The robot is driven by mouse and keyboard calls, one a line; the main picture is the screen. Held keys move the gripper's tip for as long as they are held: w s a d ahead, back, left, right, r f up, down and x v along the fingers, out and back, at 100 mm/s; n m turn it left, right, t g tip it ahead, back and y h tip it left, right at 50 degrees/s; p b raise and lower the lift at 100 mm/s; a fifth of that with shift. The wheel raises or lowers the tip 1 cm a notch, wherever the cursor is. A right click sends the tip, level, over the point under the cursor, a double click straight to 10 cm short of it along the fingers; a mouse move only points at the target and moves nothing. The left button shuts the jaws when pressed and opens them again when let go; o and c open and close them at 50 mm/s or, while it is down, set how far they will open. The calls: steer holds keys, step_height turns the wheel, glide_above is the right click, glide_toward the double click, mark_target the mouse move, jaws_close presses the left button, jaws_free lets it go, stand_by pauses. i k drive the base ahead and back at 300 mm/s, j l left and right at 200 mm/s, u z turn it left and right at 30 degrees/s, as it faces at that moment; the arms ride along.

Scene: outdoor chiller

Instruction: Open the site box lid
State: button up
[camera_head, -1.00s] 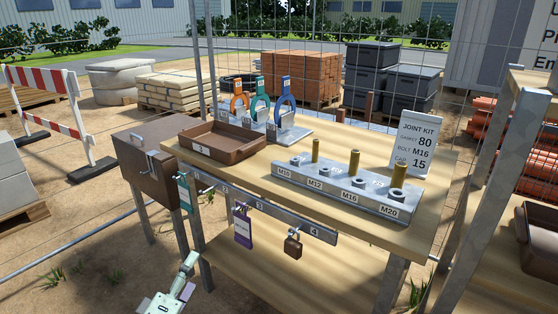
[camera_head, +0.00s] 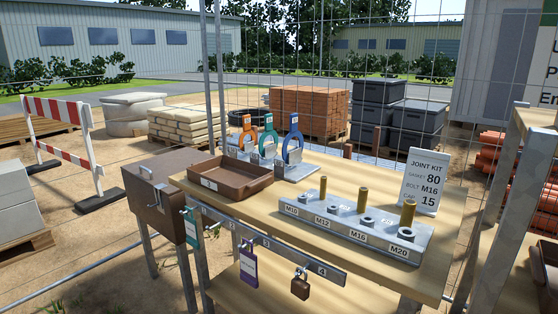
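The site box (camera_head: 160,205) is a brown metal box on legs at the left end of the wooden workbench. Its flat lid (camera_head: 175,167) is down. No padlock is clearly seen on the box itself. My gripper is outside the view.
A brown tray (camera_head: 230,179) and a bolt rack (camera_head: 355,230) stand on the bench. A striped barrier (camera_head: 62,135) stands left.

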mark_target(155, 172)
steer(key=i+j+z, duration=0.1)
steer(key=i+j, duration=0.6)
steer(key=i+j+z, duration=0.15)
steer(key=i+j, duration=0.15)
steer(key=j, duration=0.2)
steer(key=i+j, duration=0.3)
steer(key=j, duration=0.15)
steer(key=i+j+z, duration=0.15)
steer(key=i+j, duration=0.45)
steer(key=j, duration=0.35)
steer(key=z, duration=0.05)
